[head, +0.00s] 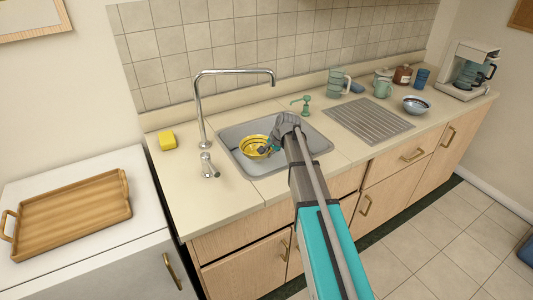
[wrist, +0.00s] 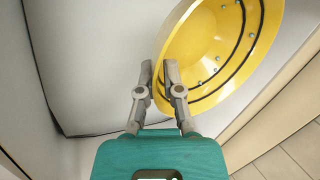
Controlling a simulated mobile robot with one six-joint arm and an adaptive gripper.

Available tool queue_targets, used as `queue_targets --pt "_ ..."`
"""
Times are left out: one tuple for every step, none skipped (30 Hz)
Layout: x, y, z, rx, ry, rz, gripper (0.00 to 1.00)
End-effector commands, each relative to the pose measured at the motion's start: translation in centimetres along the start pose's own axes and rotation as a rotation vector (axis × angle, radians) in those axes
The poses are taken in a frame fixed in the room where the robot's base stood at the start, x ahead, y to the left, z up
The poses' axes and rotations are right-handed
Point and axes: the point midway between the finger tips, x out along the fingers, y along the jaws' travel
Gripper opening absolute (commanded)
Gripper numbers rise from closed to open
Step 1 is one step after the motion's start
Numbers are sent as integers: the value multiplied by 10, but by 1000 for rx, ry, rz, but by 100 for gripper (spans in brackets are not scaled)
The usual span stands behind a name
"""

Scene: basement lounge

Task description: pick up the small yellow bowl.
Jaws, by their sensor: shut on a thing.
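The small yellow bowl (head: 253,146) with dark rings is inside or just over the sink basin in the head view. It fills the upper right of the wrist view (wrist: 226,40), tilted in that picture, and its top is cut off by the frame edge. My gripper (head: 267,150) is at the bowl's right side in the head view. In the wrist view my gripper (wrist: 158,72) is shut on the bowl's rim, with one finger on each side of the wall. I cannot tell whether the bowl touches the basin floor.
The sink (head: 232,133) has a tall faucet (head: 202,105) at its left and a green soap dispenser (head: 304,105) behind.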

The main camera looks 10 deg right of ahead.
Motion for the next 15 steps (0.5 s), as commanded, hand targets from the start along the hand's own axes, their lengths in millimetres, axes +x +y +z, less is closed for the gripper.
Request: queue_targets --pt "-7 -3 0 0 0 -1 0" --pt "-8 -4 0 0 0 -1 0" --pt "-10 -5 0 0 0 -1 0" --pt "-11 -5 0 0 0 -1 0" --pt "-12 -6 0 0 0 -1 0" --pt "-12 -6 0 0 0 -1 0" --pt "-13 -6 0 0 0 -1 0" --pt "-14 -7 0 0 0 -1 0" --pt "-14 -7 0 0 0 -1 0" --pt "-14 -7 0 0 0 -1 0" --pt "-14 -7 0 0 0 -1 0" --pt "-14 -7 0 0 0 -1 0" --pt "-14 -7 0 0 0 -1 0" --pt "-14 -7 0 0 0 -1 0" --pt "-14 -7 0 0 0 -1 0"
